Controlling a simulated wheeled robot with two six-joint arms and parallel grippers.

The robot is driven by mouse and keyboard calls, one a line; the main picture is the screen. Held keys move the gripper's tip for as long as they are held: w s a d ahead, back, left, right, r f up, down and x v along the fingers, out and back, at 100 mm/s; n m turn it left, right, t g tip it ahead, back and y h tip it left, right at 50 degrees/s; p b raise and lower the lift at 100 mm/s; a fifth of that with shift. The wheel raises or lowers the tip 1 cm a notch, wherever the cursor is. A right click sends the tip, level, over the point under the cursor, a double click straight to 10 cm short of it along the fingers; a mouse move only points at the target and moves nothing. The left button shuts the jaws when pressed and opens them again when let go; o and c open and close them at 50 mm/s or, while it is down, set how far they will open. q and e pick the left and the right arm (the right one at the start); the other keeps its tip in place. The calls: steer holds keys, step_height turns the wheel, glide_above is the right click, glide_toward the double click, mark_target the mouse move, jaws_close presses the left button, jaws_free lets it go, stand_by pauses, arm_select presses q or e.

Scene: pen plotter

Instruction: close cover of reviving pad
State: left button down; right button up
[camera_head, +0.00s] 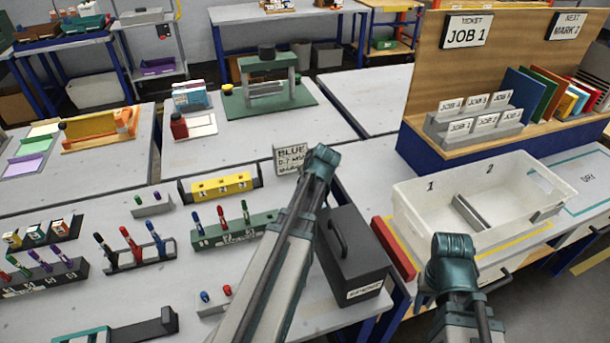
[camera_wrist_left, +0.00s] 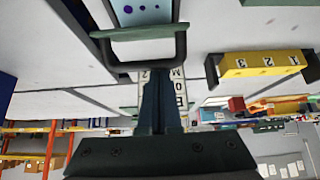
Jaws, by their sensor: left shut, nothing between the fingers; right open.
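In the left wrist view, a light blue plate (camera_wrist_left: 140,12) with purple dots lies between dark edges, with a dark U-shaped handle (camera_wrist_left: 138,35) in front. My left gripper (camera_wrist_left: 160,75) is shut and empty, its tips close to the handle; contact cannot be told. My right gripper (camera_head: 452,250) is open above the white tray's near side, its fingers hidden.
A pen sign (camera_head: 289,158), yellow numbered holder (camera_head: 220,187) and green pen rack (camera_head: 237,230) stand left of the box. A white tray (camera_head: 405,200) and a red block (camera_head: 394,250) are to its right. Other pen racks fill the left table.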

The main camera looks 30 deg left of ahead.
arm_select(q)
steer(key=shift+s+d+f+b, duration=0.3)
steer(key=shift+s+d+f, duration=0.05)
steer(key=shift+s+d, duration=0.2)
arm_select(e)
steer(key=shift+s+d+f, duration=0.25)
steer(key=shift+d+f, duration=0.05)
steer(key=shift+f, duration=0.05)
